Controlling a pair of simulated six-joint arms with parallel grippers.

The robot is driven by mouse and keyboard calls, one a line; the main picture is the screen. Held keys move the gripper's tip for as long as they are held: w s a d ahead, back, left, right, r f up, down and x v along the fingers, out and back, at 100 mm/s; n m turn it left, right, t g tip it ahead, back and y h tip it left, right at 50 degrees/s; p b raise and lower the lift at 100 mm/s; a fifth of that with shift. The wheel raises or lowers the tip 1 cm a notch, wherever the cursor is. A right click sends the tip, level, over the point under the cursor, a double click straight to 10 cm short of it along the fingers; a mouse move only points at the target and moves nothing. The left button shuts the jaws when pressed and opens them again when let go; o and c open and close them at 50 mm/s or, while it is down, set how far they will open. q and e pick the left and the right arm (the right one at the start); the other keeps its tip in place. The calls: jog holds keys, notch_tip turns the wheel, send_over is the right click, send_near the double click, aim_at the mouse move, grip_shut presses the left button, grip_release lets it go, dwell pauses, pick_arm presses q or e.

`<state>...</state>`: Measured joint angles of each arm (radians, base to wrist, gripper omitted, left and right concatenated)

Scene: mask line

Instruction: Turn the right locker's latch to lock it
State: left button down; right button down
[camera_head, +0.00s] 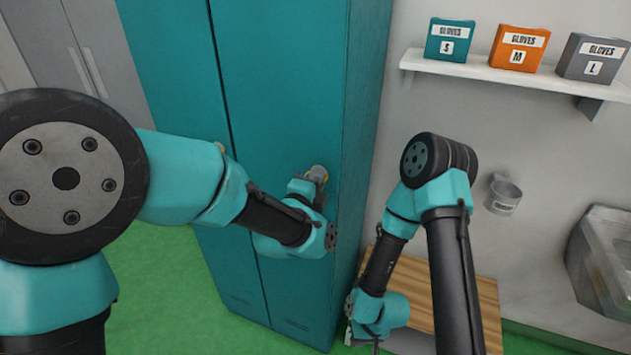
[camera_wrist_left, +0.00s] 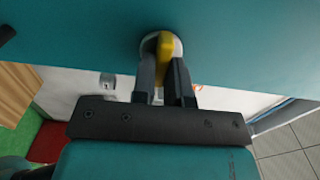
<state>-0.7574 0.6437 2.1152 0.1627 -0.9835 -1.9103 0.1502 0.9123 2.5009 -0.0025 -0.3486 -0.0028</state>
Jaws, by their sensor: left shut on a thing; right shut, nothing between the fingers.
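The teal locker cabinet has a left door (camera_head: 175,75) and a right door (camera_head: 285,100). The right door's latch is a yellow knob (camera_wrist_left: 166,46) on a round pale metal base, near that door's right edge. My left gripper (camera_head: 307,184) is shut on this knob, with one dark finger on each side in the left wrist view (camera_wrist_left: 164,75). There the knob's long side runs in line with the fingers. In the head view the knob is mostly hidden by the gripper. My right gripper (camera_head: 350,322) is shut and empty, low beside the locker's right side.
A wooden bench (camera_head: 440,290) stands right of the locker, behind my right arm. A wall shelf (camera_head: 480,70) holds teal, orange and grey glove boxes. A small wall cup (camera_head: 503,197) and a metal basin (camera_head: 605,255) are farther right. Green floor (camera_head: 165,290) lies at lower left.

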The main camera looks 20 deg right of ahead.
dwell(0.4)
pick_arm(q)
jog(key=c, duration=1.1)
grip_release()
jog(key=shift+c, duration=0.2)
jog(key=shift+s, duration=0.1)
